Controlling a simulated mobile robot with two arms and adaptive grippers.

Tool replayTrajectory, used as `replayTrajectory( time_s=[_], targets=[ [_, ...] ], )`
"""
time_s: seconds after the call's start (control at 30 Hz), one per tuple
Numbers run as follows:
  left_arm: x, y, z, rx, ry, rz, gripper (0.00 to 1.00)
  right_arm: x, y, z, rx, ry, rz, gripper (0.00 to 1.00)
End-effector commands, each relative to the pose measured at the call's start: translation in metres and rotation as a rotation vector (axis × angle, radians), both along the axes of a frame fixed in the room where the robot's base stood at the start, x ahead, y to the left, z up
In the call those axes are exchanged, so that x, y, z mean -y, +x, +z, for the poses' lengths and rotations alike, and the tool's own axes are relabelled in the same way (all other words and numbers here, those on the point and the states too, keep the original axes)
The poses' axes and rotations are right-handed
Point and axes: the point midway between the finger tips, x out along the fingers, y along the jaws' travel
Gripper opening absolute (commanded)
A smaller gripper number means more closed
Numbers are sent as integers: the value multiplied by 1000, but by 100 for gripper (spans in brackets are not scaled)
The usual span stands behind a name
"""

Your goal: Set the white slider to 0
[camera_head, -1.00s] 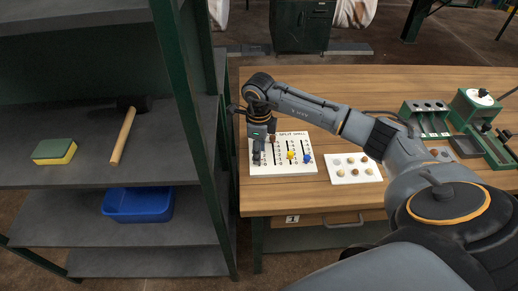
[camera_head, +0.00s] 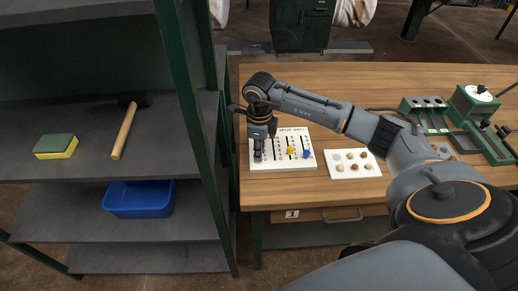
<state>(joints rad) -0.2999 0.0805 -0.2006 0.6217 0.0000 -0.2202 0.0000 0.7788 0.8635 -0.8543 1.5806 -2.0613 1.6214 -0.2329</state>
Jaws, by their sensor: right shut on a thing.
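The white slider board (camera_head: 283,168) lies on the left end of the wooden table. Its yellow slider (camera_head: 291,150) and blue slider (camera_head: 306,154) show, beside columns of printed marks. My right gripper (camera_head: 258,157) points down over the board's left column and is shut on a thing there. The white slider is not visible; my gripper covers that column, so I cannot read its setting. My left gripper is not in view.
A white card with several round pieces (camera_head: 352,164) lies right of the board. Green fixtures (camera_head: 425,115) stand farther right. A dark shelf unit with a sponge (camera_head: 56,146), a hammer (camera_head: 125,130) and a blue bin (camera_head: 139,200) stands close on the left.

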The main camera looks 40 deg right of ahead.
Motion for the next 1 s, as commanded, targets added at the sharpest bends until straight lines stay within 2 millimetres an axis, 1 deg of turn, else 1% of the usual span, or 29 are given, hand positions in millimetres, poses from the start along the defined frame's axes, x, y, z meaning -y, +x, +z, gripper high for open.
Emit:
replayTrajectory(
  time_s=[0.03,0.13,0.17,0.2,0.23,0.27,0.57,0.67,0.77,1.0],
  targets=[
    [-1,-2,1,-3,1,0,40,-4,-4,0,-16,7,8,0],
    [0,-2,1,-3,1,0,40,-5,-5,-1,-17,8,9,0],
    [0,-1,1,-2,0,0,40,-5,-5,-1,-18,8,9,26],
    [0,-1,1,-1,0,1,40,-5,-5,-1,-18,8,9,34],
    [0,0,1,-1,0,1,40,-5,-5,-1,-18,7,9,40],
    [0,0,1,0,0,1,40,-4,-5,-1,-18,7,9,43],
    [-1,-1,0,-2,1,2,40,-3,-3,1,-12,5,6,43],
    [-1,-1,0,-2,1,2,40,-3,-2,9,-10,4,6,43],
    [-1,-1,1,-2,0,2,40,-3,-2,24,-8,4,6,43],
    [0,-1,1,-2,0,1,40,-4,-3,76,-9,5,7,43]
  ],
)
